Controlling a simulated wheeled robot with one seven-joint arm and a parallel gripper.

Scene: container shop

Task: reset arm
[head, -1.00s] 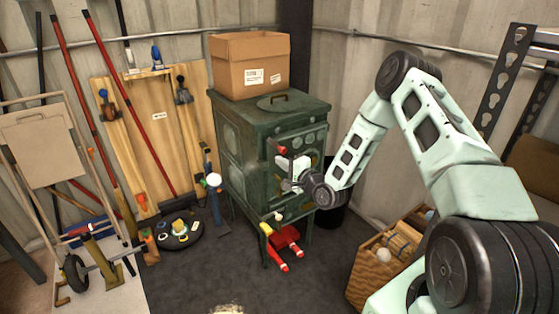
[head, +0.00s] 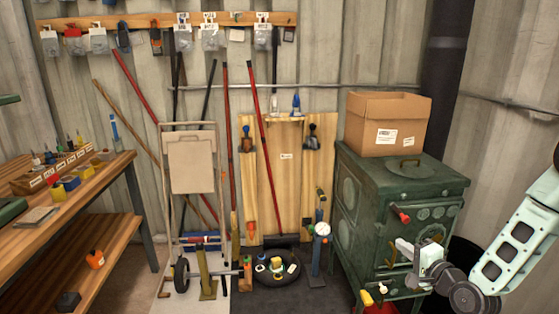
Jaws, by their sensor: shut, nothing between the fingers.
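My gripper (head: 408,250) is at the lower right of the head view, in front of the green stove (head: 410,205). It is shut and holds nothing. My pale green arm reaches in from the right edge, with the elbow and upper part out of view. The stove's red-tipped handle (head: 400,214) shows just above the gripper. I cannot tell whether the gripper touches the stove.
A cardboard box (head: 388,122) sits on the stove. A round black tray (head: 277,270) with small items stands on the floor. A folded hand truck (head: 195,165) and long-handled tools lean at the wall. A wooden workbench (head: 85,185) is at left.

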